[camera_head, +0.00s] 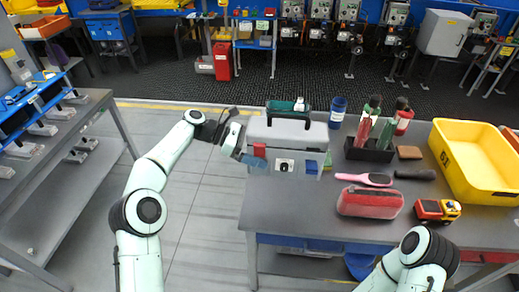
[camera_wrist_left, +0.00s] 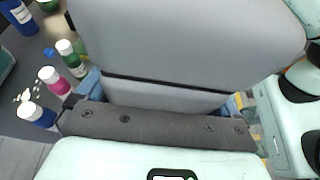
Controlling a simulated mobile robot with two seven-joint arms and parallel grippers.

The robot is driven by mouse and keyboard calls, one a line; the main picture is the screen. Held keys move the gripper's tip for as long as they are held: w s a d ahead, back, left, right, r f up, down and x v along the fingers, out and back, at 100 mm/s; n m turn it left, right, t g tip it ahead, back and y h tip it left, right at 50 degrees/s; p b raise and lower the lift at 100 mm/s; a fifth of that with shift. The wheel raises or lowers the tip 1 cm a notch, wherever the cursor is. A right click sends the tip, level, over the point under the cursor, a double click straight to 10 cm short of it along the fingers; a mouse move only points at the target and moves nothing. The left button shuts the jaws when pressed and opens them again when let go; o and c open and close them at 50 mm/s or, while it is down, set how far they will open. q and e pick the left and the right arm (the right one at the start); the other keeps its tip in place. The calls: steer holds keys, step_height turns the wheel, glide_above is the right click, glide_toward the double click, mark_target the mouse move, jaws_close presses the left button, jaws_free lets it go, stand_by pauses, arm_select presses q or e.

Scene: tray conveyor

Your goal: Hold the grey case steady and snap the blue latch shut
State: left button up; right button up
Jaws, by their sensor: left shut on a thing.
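My left gripper (camera_head: 252,159) is at the case's left side. In the left wrist view, the grey case (camera_wrist_left: 180,50) fills the space between the blue fingertips of my left gripper (camera_wrist_left: 165,97), which is shut on it. A dark seam crosses the case there. A small blue patch (camera_head: 311,167) shows on the case's front; I cannot tell whether it is the latch or how the latch stands. My right gripper is out of the frames.
A dark bottle holder (camera_head: 369,150), a pink brush (camera_head: 364,179), a red pouch (camera_head: 370,203), a toy truck (camera_head: 437,210) and a yellow bin (camera_head: 444,142) crowd the table right of the case. Bare table (camera_head: 285,211) lies in front. A shelf rack (camera_head: 62,177) stands at left.

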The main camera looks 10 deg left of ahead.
arm_select(q)
steer(key=shift+f, duration=4)
steer(key=shift+w+f, duration=0.1)
steer(key=shift+f, duration=5.3)
steer(key=shift+f, duration=0.3)
steer(key=o, duration=1.3)
steer(key=shift+f, duration=0.25)
steer(key=c, duration=1.3)
